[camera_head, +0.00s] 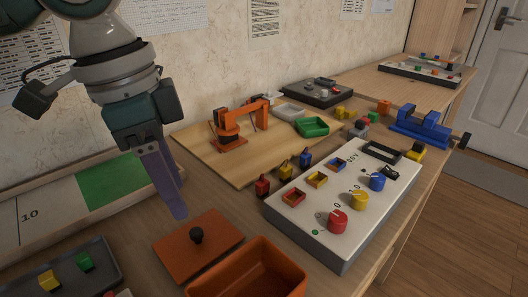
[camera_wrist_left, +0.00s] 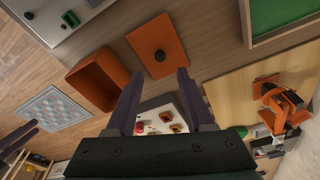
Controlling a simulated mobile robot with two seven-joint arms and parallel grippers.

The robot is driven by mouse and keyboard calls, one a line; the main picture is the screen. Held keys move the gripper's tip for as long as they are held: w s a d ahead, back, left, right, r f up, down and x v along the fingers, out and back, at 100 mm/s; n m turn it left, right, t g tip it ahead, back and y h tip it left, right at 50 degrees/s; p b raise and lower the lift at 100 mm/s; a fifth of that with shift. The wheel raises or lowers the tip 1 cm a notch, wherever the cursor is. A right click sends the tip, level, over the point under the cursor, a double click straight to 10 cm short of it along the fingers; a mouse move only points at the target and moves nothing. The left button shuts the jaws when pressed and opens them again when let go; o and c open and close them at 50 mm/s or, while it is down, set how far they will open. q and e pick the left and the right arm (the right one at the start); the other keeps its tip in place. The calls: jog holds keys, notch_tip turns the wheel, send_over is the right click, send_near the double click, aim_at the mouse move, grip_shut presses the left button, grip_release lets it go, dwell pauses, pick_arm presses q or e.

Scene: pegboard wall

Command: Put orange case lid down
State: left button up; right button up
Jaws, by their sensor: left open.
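The orange case lid (camera_head: 212,250) lies flat on the wooden table, with its dark round knob (camera_head: 196,235) upward. The open orange case (camera_head: 262,272) stands next to it, nearer to me, partly cut off by the lower frame edge. In the left wrist view the lid (camera_wrist_left: 172,48) and the case (camera_wrist_left: 97,78) lie side by side. My left gripper (camera_head: 178,214) points down just behind and left of the lid, apart from the knob. The left wrist view shows its two fingers (camera_wrist_left: 157,82) spread with nothing between them. A dark finger-like part, probably my right gripper (camera_wrist_left: 18,138), shows at the left edge there.
A white panel (camera_head: 300,232) with coloured knobs and sockets stands right of the case. A grey tray (camera_head: 60,262) with small blocks lies at the left. A wooden board (camera_head: 200,150) with an orange arm model (camera_head: 235,130) and green tray (camera_head: 312,127) lies behind.

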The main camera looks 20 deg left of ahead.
pick_arm(q)
jog(key=shift+s+a+r+p, duration=0.1)
jog(key=shift+a+r+p, duration=0.1)
jog(key=shift+r, duration=0.9)
jog(key=shift+s+a+r+p, duration=0.1)
jog(key=shift+r+p, duration=0.1)
jog(key=shift+r, duration=0.9)
jog(key=shift+d, duration=0.1)
